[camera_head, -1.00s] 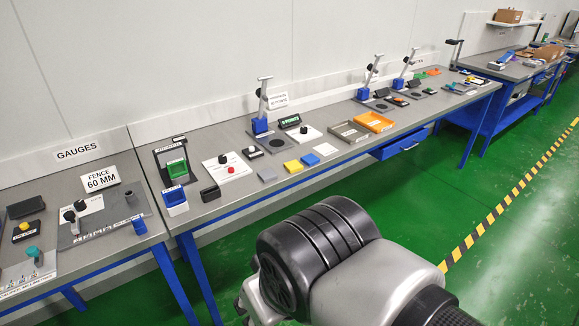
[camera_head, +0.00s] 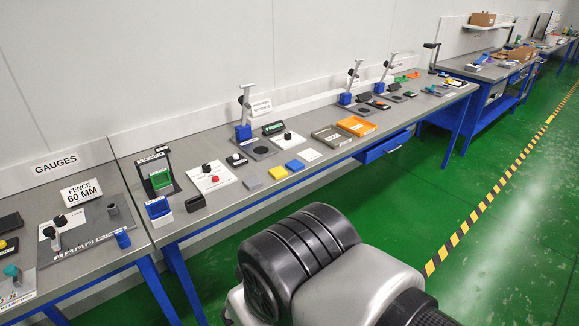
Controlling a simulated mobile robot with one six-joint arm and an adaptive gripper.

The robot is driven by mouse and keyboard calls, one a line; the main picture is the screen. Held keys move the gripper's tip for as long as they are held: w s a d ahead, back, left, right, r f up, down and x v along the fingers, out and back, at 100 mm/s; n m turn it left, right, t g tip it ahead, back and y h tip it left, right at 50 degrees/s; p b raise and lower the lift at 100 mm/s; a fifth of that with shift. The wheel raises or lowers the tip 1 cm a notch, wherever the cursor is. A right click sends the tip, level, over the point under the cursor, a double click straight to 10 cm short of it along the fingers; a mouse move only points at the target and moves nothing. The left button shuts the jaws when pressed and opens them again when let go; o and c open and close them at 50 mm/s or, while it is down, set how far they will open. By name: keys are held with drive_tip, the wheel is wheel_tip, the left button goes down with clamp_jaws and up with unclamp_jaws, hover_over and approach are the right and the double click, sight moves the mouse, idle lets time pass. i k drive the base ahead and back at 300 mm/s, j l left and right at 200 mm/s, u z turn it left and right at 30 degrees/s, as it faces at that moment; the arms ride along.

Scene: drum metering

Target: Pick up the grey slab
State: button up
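The grey slab (camera_head: 252,183) lies flat on the grey workbench (camera_head: 222,199) near its front edge. It is a small light grey square, left of the yellow slab (camera_head: 278,172) and the blue slab (camera_head: 295,165), in a row with them. A white card (camera_head: 310,155) lies right of the blue slab. My arm's black and silver links fill the lower middle of the view, in front of the bench. My gripper is outside the picture.
A white panel with a black knob and red button (camera_head: 215,179) stands left of the slab. A black holder (camera_head: 195,203) and a blue bin (camera_head: 159,209) are further left. Trays (camera_head: 357,125) sit to the right. Green floor (camera_head: 400,190) is open in front of the bench.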

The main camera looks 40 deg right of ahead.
sight(252, 182)
drive_tip(key=i+l, duration=0.65)
drive_tip(key=l, duration=0.15)
drive_tip(key=i+l, duration=0.7)
drive_tip(key=l, duration=0.15)
